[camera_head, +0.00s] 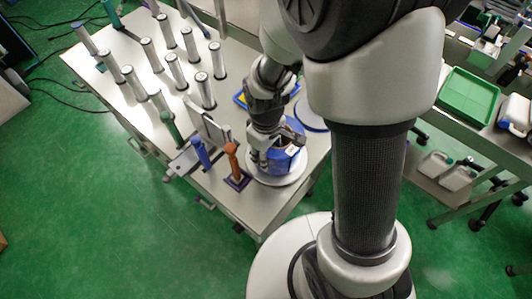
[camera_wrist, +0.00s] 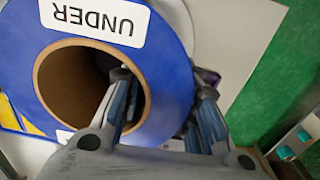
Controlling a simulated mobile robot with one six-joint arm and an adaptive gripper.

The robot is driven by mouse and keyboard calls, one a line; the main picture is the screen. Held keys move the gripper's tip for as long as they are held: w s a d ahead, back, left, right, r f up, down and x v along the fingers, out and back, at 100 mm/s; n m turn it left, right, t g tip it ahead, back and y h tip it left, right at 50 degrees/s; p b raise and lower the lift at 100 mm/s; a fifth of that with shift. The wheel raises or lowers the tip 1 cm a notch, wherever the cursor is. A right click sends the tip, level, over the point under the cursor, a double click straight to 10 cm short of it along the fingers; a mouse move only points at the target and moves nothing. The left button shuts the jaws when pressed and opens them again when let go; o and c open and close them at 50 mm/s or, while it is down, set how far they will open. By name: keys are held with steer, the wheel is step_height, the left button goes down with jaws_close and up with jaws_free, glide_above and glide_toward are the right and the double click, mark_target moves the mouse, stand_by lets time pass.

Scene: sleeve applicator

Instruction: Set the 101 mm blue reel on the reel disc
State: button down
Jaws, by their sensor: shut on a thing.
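The blue reel (camera_head: 288,160) is at the near corner of the table, over the pale round reel disc (camera_head: 275,180). In the wrist view the blue reel (camera_wrist: 165,52) shows its face, a white label reading "UNDER" upside down and a brown cardboard core. My gripper (camera_head: 274,150) is shut on the reel's wall, one finger inside the core and the other outside the rim; the fingers also show in the wrist view (camera_wrist: 165,82). My gripper hides part of the reel. I cannot tell whether the reel touches the disc.
An orange-handled tool (camera_head: 233,160) and a blue-handled one (camera_head: 201,153) stand close left of the disc. Several silver cylinders (camera_head: 172,70) stand across the table (camera_head: 235,60). Another blue disc (camera_head: 311,115) lies behind my gripper. A green tray (camera_head: 468,98) is on the right bench.

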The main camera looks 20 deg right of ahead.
steer(key=shift+s+f+b, duration=0.3)
steer(key=shift+f, duration=0.15)
steer(key=c, duration=1.7)
jaws_free()
steer(key=shift+s, duration=0.15)
steer(key=o, duration=0.5)
steer(key=shift+w+f, duration=0.15)
steer(key=shift+w, duration=0.1)
step_height(320, 180, up, 14)
steer(key=p, duration=0.5)
steer(key=shift+w+p, duration=0.15)
steer(key=shift+p, duration=0.15)
steer(key=shift+s+d+r+m+t, duration=0.75)
steer(key=shift+s+r+m, duration=0.45)
steer(key=shift+s+r, duration=1.1)
steer(key=shift+s+d+r+m+t, duration=0.7)
steer(key=shift+s+r+m, duration=0.75)
steer(key=shift+r, duration=1.4)
steer(key=shift+s+d+r+m+t, duration=0.6)
steer(key=shift+s+r+m+t, duration=0.3)
steer(key=shift+s+r, duration=1.5)
